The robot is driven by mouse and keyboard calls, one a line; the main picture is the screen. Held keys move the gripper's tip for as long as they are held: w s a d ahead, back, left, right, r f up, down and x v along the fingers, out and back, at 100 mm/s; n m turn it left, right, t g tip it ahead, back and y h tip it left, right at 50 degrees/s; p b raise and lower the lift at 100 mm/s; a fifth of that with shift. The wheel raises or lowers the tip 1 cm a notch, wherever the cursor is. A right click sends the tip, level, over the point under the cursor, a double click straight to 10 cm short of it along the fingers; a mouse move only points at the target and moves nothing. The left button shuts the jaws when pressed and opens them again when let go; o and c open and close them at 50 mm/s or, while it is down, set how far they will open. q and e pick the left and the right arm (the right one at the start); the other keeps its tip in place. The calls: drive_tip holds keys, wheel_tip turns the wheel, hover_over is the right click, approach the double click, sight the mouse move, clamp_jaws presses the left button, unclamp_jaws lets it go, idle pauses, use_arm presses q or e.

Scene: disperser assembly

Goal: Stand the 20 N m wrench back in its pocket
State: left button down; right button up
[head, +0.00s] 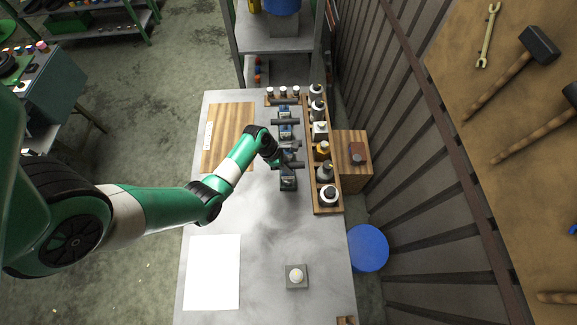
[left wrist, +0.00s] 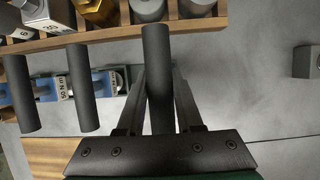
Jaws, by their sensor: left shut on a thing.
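My left gripper (head: 279,163) is over the tool row on the bench. In the left wrist view its fingers (left wrist: 158,105) are shut on the dark grey round handle (left wrist: 155,60) of a wrench. I cannot read which wrench it is, and its lower end is hidden. Two other dark handles (left wrist: 80,90) (left wrist: 18,95) stand beside the held one. Whether the held wrench is in a pocket, I cannot tell. My right gripper is out of view.
A wooden rack (head: 331,208) of bottle-like parts runs along the right of the pockets. A wooden board (head: 215,150) lies to the left. A white sheet (head: 212,272) and a grey block with a round top (head: 297,277) are nearer. The bench middle is clear.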

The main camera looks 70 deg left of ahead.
use_arm(q)
drive_tip(key=shift+w+a+f+b, duration=0.15)
drive_tip(key=shift+f+b, duration=0.5)
drive_tip(key=shift+f, duration=1.1)
drive_tip(key=c, duration=0.6)
unclamp_jaws()
drive_tip(key=shift+r, duration=0.25)
drive_tip(key=p+v, duration=0.4)
drive_tip(key=v, duration=0.7)
drive_tip(key=shift+r, duration=0.35)
